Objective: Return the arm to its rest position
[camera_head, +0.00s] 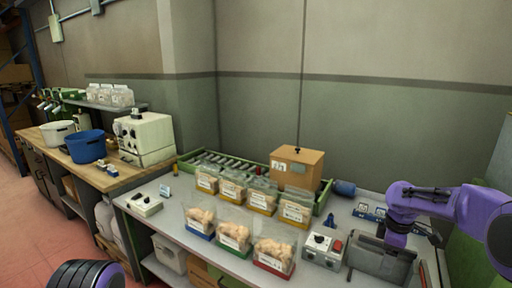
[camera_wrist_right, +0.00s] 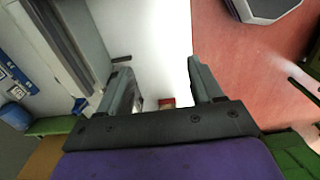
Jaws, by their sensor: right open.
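My right arm (camera_head: 440,203) is purple and reaches in from the right, over the right end of the grey bench. Its gripper (camera_head: 396,241) points down beside a grey box-like device (camera_head: 372,260), and I cannot tell whether they touch. In the right wrist view the two grey fingers of the gripper (camera_wrist_right: 162,82) stand apart, with nothing held between them. Beyond them are a bright pale surface and reddish floor (camera_wrist_right: 235,60). My left gripper is out of view.
Several bags of corks (camera_head: 273,253) stand on the bench (camera_head: 180,233) in two rows. Behind are a cardboard box (camera_head: 297,167) and a green-sided roller tray (camera_head: 322,198). A wooden side bench (camera_head: 108,176) is at left.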

